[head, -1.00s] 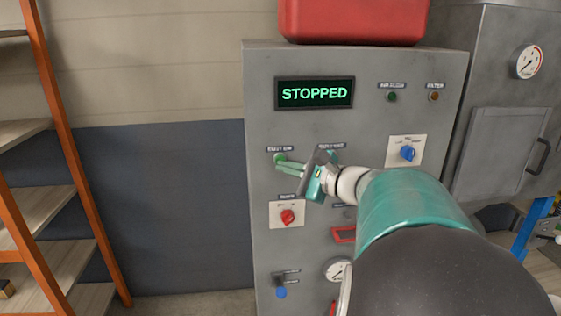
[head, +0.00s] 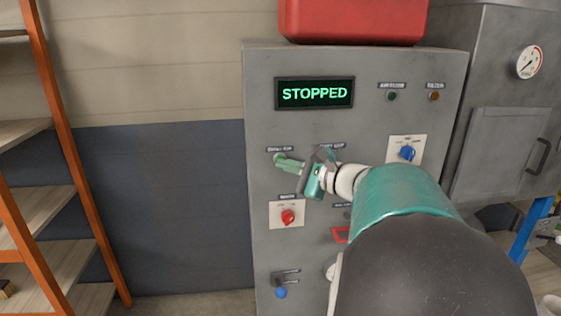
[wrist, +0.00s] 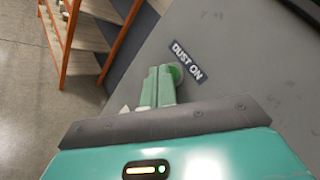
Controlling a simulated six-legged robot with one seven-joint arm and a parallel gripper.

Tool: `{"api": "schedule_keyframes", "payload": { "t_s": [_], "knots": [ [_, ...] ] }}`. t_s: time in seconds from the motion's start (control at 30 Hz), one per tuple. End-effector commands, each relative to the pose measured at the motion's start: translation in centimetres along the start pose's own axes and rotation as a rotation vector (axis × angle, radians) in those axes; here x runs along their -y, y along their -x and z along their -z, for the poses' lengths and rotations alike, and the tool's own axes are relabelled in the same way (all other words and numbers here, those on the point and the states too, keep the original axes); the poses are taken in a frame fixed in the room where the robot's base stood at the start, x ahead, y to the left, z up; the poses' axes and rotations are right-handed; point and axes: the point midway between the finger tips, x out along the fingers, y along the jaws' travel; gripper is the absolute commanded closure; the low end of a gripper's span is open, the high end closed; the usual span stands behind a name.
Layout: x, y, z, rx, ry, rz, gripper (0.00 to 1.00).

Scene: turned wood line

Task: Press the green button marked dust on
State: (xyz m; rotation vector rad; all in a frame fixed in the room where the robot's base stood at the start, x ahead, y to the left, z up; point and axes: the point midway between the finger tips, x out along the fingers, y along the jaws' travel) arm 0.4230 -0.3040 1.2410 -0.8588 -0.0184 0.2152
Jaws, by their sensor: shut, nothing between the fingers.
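The green button (head: 279,157) sits on the upper left of the grey control panel (head: 262,120), under a small label. In the wrist view the label (wrist: 187,61) reads DUST ON, and the green button (wrist: 176,73) shows just beyond my fingertips. My gripper (head: 282,163) is shut and empty, its green fingers together. In the wrist view the fingertips (wrist: 160,71) overlap the button's edge; I cannot tell whether they touch it. The display (head: 315,93) reads STOPPED in green letters.
A red knob (head: 288,217) is below the button, and a blue knob (head: 407,153) is to the right. A red box (head: 354,20) rests on the cabinet top. An orange-framed shelf (head: 62,140) stands left. The wall between is clear.

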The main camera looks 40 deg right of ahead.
Motion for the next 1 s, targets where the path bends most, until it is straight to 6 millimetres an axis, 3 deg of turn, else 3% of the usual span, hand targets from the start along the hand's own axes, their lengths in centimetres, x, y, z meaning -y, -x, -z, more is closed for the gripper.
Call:
{"api": "schedule_keyframes", "payload": {
  "t_s": [1.0],
  "knots": [
    [-0.7, 0.9, -0.7, 0.0, 0.0, -0.001, 1.0]
  ]
}}
